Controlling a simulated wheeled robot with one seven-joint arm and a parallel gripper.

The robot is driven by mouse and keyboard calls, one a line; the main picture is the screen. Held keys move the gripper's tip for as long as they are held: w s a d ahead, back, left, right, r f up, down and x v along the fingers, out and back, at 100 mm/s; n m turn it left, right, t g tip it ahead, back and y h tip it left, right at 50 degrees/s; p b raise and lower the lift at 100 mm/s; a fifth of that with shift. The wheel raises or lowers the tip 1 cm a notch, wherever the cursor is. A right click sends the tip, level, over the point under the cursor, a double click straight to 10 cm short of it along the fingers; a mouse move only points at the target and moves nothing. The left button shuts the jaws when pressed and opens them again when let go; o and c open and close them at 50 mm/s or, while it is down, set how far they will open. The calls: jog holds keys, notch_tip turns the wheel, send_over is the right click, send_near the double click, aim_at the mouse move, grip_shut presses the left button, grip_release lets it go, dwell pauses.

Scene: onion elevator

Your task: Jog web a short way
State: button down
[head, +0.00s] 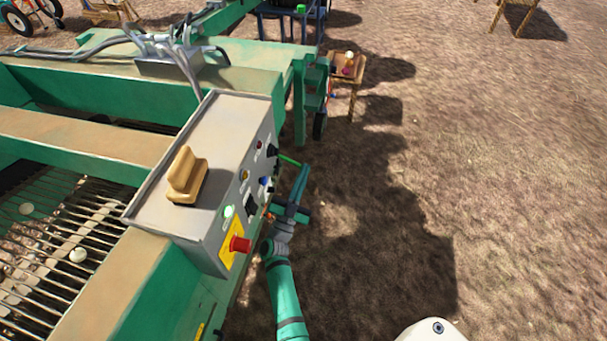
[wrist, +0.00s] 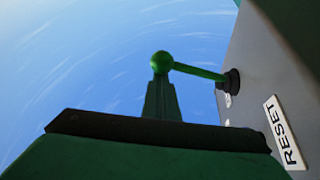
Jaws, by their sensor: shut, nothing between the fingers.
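The web (head: 62,235), a bed of metal bars with a few pale onions (head: 78,255) on it, lies inside the green machine at the left. The grey control box (head: 215,140) stands beside it. A green lever (head: 288,160) sticks out from the box's panel; in the wrist view its ball end (wrist: 161,62) and rod (wrist: 198,71) run to a black boot (wrist: 232,82). My gripper (head: 304,172) is shut and empty beside the panel. In the wrist view its tip (wrist: 161,88) is right at the ball's underside; I cannot tell whether they touch.
The panel has a red stop button (head: 240,244) on a yellow plate, a lit green button (head: 228,211), a blue one (head: 264,181) and black knobs. A RESET label (wrist: 284,132) is near the lever. A tan block (head: 187,176) sits on the box. Bare ground lies right.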

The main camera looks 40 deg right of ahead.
jog(key=shift+w+a+f, duration=0.1)
jog(key=shift+a+f, duration=0.05)
jog(key=shift+f, duration=0.1)
jog(key=s+a, duration=0.5)
jog(key=a, duration=0.2)
jog(key=shift+s+a+f, duration=0.2)
jog(key=shift+s+f, duration=0.1)
jog(key=shift+s, duration=0.1)
dwell(0.3)
jog(key=s+a+r+n+t+y, duration=0.1)
jog(key=s+a+n+t+y, duration=0.1)
jog(key=s+a+n+y, duration=0.6)
jog(key=s+a+r+n+t+y, duration=0.1)
jog(key=s+a+n+t+y, duration=0.1)
jog(key=s+a+n+y, duration=0.6)
jog(key=s+a+y, duration=0.5)
jog(key=s+a, duration=0.8)
jog(key=shift+a+r+n, duration=0.2)
jog(key=shift+a+n, duration=0.1)
jog(key=shift+a, duration=0.05)
